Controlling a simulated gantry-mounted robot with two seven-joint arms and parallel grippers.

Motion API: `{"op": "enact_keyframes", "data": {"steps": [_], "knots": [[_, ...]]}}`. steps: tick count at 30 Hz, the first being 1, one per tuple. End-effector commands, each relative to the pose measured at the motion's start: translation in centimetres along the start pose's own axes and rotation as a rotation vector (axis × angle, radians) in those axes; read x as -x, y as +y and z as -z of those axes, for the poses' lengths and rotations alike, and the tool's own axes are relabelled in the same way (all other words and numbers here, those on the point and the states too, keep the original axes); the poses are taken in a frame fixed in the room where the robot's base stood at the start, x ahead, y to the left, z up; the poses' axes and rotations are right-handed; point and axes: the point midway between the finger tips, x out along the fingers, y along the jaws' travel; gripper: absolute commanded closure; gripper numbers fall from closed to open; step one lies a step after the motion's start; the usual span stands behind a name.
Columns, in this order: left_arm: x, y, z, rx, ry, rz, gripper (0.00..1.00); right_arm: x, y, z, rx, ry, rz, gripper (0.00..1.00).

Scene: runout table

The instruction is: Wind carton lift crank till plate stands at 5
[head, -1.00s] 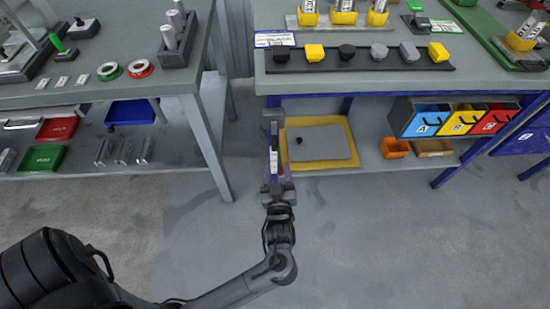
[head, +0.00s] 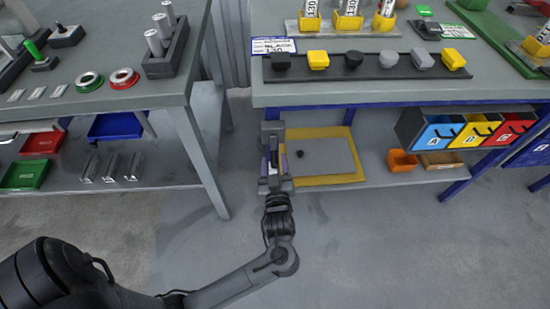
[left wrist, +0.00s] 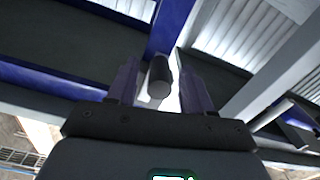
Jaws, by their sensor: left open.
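A grey plate (head: 328,159) with a small dark knob on it lies over a yellow base or border (head: 352,178) on the lower shelf of the right bench. A grey upright part (head: 272,129) stands at its left. My left gripper (head: 273,158) is in front of that part, jaws open and pointing at it. In the left wrist view, a dark round-ended cylinder (left wrist: 160,78), apparently the crank handle, shows between the open fingers (left wrist: 158,88); contact cannot be told. The crank arm and a readable scale are not visible. My right gripper is not in view.
The benchtop (head: 262,92) overhangs the shelf, with a blue frame beneath. The left bench's grey leg (head: 203,165) stands left of my gripper. An orange bin (head: 402,161) and labelled bins (head: 437,132) are to the right. The floor in front is clear.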

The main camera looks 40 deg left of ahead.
Motion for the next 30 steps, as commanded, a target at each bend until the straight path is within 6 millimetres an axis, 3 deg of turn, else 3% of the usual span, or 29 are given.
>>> {"op": "enact_keyframes", "data": {"steps": [12, 22, 30], "knots": [[-0.29, -0.05, 0.06, 0.0, 0.0, 0.001, 0.49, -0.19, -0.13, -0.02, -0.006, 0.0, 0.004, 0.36], [-0.29, -0.06, 0.05, 0.0, 0.0, 0.001, 1.0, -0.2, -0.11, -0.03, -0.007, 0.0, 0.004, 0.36], [-0.29, -0.08, 0.07, -0.001, 0.0, 0.002, 1.0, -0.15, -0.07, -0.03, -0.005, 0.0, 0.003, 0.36]]}}
